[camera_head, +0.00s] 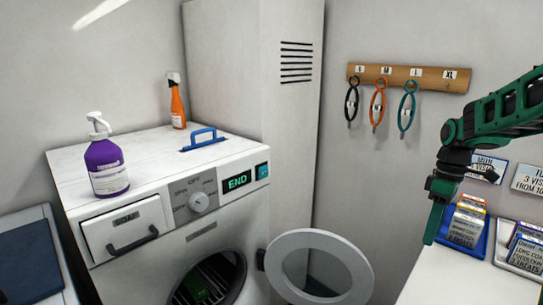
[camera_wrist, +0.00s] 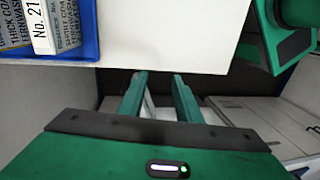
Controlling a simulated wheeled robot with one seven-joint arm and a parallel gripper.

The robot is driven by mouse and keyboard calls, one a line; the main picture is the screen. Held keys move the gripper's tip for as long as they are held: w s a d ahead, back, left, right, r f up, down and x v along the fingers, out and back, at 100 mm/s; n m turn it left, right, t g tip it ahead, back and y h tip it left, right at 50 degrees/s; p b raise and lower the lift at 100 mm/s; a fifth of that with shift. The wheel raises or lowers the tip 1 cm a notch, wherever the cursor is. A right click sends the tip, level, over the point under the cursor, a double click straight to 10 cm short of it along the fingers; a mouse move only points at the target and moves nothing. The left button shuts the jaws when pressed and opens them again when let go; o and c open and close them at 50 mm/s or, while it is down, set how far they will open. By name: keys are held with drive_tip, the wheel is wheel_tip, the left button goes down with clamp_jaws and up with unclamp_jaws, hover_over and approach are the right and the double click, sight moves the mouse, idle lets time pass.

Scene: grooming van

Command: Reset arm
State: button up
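My green arm (camera_head: 500,110) reaches in from the right edge of the head view, bent with its end pointing down. My gripper (camera_head: 432,232) hangs in front of the white counter at the right, beside a blue tray. In the wrist view the two green fingers of my gripper (camera_wrist: 159,78) stand apart with nothing between them. They point toward the front edge of a white counter top (camera_wrist: 170,30).
A white washer (camera_head: 210,235) with an open round door (camera_head: 320,262) stands at the left. A purple pump bottle (camera_head: 105,160) and an orange spray bottle (camera_head: 177,105) stand on it. A blue tray (camera_wrist: 90,45) holds boxes. Looped leads hang from a wooden rack (camera_head: 440,77).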

drive_tip(key=s+f+m+t+h, duration=0.1)
drive_tip(key=s+m, duration=1.4)
drive_tip(key=s, duration=1.3)
drive_tip(key=shift+s+a, duration=0.2)
drive_tip(key=shift+a, duration=0.25)
drive_tip(key=shift+f, duration=0.1)
drive_tip(key=shift+w+f, duration=0.25)
drive_tip(key=shift+w, duration=0.4)
